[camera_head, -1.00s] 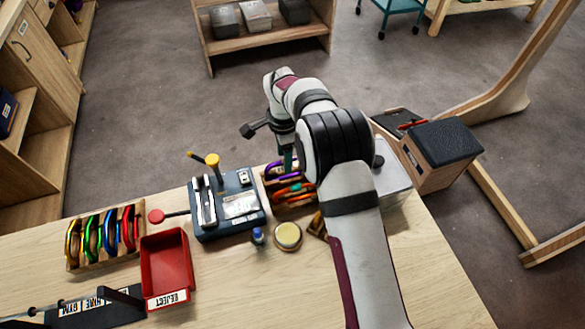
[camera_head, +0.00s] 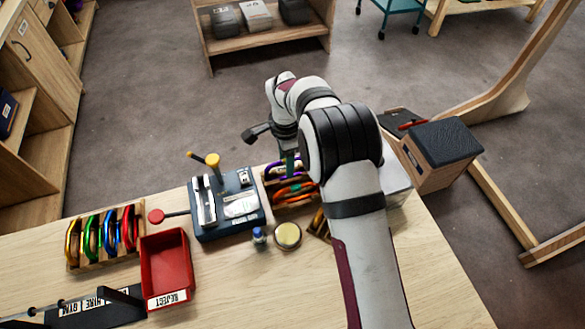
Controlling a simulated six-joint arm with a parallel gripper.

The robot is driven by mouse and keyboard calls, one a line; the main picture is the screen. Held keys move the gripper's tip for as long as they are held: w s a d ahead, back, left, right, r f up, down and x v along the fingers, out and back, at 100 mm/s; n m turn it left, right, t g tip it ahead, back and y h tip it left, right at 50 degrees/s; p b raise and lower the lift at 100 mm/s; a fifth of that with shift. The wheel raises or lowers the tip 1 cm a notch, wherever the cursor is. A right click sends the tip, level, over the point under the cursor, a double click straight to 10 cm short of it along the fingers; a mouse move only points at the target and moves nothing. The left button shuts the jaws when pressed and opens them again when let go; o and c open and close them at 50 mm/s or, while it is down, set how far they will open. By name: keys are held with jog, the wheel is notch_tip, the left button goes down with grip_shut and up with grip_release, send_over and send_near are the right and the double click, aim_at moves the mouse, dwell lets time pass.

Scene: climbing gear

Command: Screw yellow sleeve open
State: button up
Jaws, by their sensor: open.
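No yellow sleeve can be made out for certain at this size. A yellow carabiner (camera_head: 73,243) stands at the left end of the left wooden rack (camera_head: 104,264), beside green, blue and red ones. A blue-grey device (camera_head: 228,222) carries a silver upright part (camera_head: 204,200) and a yellow-topped post (camera_head: 212,161). My gripper (camera_head: 290,166) points down over the right wooden rack (camera_head: 292,208), which holds purple (camera_head: 274,171) and orange (camera_head: 294,192) carabiners. It is open; its fingertips are partly hidden, and I cannot tell whether they touch a carabiner.
A red reject bin (camera_head: 166,270) stands front left. A red-ended lever (camera_head: 156,216) sticks out left of the device. A small blue bottle (camera_head: 259,238) and a round pale-yellow tin (camera_head: 288,236) stand in front. My forearm covers the table's right part.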

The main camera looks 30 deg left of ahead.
jog(key=shift+r, duration=1.2)
jog(key=shift+w+a, duration=0.5)
jog(key=shift+w, duration=0.1)
jog(key=shift+f, duration=1.45)
jog(key=shift+s+d, duration=0.55)
jog(key=shift+r, duration=0.1)
